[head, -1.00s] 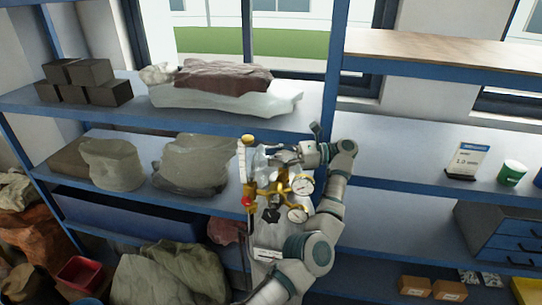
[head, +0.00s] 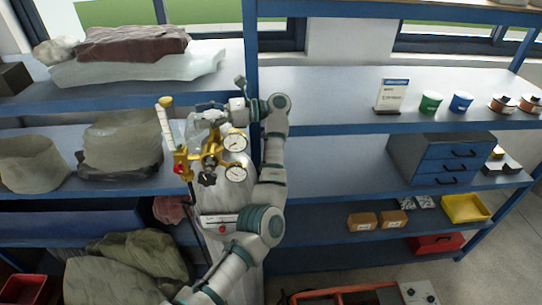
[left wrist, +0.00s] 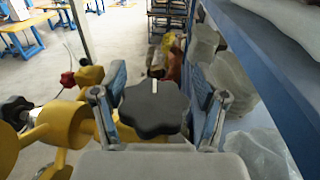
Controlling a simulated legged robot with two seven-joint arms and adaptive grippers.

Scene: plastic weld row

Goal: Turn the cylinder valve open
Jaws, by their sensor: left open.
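The cylinder valve's black lobed knob (left wrist: 154,107) stands between the two fingers of my left gripper (left wrist: 158,80) in the left wrist view. The fingers are open, one on each side of the knob; I cannot tell whether they touch it. In the head view my left gripper (head: 207,113) is at the top of the gas cylinder (head: 222,200), behind the brass regulator (head: 210,150) with two white gauges, and it hides the knob there. Yellow brass fittings (left wrist: 65,125) also show at left in the wrist view. My right gripper is not in view.
Blue shelving stands behind the cylinder; a shelf edge (left wrist: 255,65) runs close on the right in the wrist view. A drawer cabinet (head: 440,157), cups and small boxes stand on the right shelves.

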